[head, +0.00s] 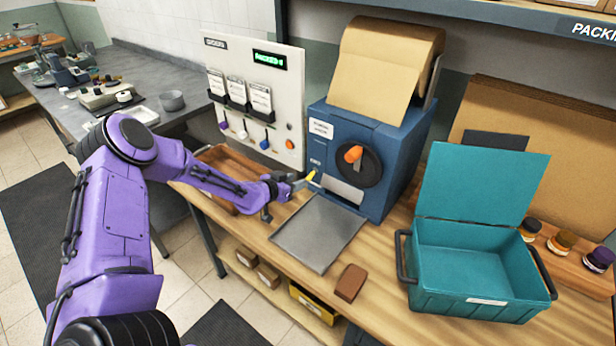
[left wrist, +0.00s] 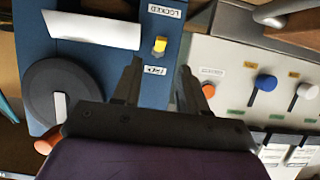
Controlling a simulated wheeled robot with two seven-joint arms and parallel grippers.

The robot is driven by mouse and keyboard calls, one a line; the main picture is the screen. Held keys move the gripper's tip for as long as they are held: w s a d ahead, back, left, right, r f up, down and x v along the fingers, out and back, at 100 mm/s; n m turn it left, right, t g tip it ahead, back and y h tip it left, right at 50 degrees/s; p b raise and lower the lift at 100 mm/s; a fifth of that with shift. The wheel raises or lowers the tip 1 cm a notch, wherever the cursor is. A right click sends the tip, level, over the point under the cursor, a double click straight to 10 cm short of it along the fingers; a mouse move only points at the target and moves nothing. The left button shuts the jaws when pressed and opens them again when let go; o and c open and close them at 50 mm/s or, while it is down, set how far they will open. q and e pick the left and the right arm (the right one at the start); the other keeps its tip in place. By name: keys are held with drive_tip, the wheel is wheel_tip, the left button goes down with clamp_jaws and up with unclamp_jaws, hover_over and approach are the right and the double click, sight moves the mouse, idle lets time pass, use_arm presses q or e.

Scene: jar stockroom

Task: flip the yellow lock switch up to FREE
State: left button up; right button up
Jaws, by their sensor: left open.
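The yellow lock switch (head: 311,176) is on the front of the blue paper machine (head: 385,150), left of the paper slot. In the left wrist view, which is upside down, the switch (left wrist: 160,44) sits between the LOCKED label (left wrist: 165,11) and the FREE label (left wrist: 155,70). Which way it is set is hard to tell. My left gripper (head: 298,183) is open and empty, close to the switch in the head view. In the left wrist view its fingers (left wrist: 158,82) are spread on either side of the FREE label, apart from the switch. My right gripper is out of view.
A dial with an orange knob (head: 353,154) is right of the switch. A white panel (head: 255,100) with coloured levers stands to the left. A metal plate (head: 318,234), brown block (head: 350,282) and open teal box (head: 475,300) are on the wooden bench.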

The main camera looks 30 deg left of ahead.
sight(310, 177)
use_arm(q)
drive_tip(key=x, duration=0.7)
drive_tip(key=shift+a+f, duration=0.1)
drive_tip(key=shift+f, duration=0.1)
drive_tip(key=shift+r, duration=0.1)
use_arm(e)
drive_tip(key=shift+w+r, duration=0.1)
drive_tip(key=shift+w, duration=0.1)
use_arm(q)
clamp_jaws()
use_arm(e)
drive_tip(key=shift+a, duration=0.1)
